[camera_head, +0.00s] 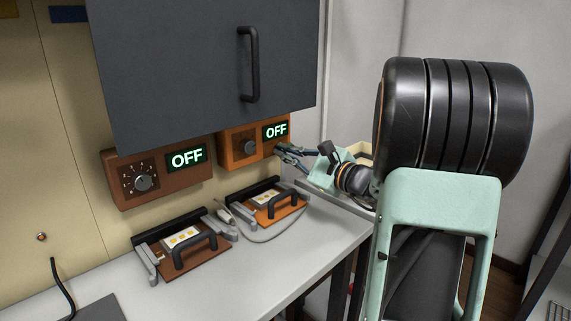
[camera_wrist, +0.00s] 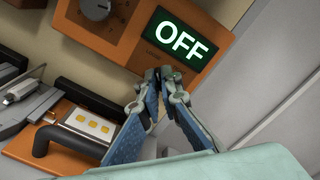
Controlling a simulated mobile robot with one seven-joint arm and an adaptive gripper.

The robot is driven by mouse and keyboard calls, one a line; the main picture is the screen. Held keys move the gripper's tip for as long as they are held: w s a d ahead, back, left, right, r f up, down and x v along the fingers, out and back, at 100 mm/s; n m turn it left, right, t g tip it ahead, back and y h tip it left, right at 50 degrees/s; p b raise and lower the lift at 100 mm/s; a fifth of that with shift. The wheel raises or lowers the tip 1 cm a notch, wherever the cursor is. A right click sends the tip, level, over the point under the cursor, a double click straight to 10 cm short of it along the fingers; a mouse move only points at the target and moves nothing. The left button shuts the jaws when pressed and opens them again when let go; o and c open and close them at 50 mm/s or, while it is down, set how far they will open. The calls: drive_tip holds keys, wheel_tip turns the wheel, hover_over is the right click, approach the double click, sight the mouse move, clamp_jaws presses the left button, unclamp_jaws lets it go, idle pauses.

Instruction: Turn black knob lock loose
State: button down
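A dark round knob (camera_head: 249,147) sits on the right orange control box (camera_head: 232,155), left of its lit OFF display (camera_head: 275,131). In the wrist view the knob (camera_wrist: 96,8) is partly cut off at the top edge, with a dial around it. A second, greyer knob (camera_head: 144,183) is on the left brown box, beside another OFF display (camera_head: 187,158). My gripper (camera_head: 279,150) is at the right box's lower right. In the wrist view its fingertips (camera_wrist: 159,73) are together below the OFF display, apart from the knob, with nothing visible between them.
Two clamp-like fixtures with black handles, left (camera_head: 195,250) and right (camera_head: 274,204), stand on the white bench (camera_head: 300,255) below the boxes. A grey cabinet (camera_head: 190,65) with a black handle hangs above. A cable curves over the bench.

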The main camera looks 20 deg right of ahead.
drive_tip(key=shift+n+b, duration=0.35)
drive_tip(key=shift+n, duration=0.05)
drive_tip(key=c, duration=2.2)
unclamp_jaws()
drive_tip(key=shift+o, duration=0.2)
drive_tip(key=shift+s, duration=0.1)
drive_tip(key=v, duration=1.2)
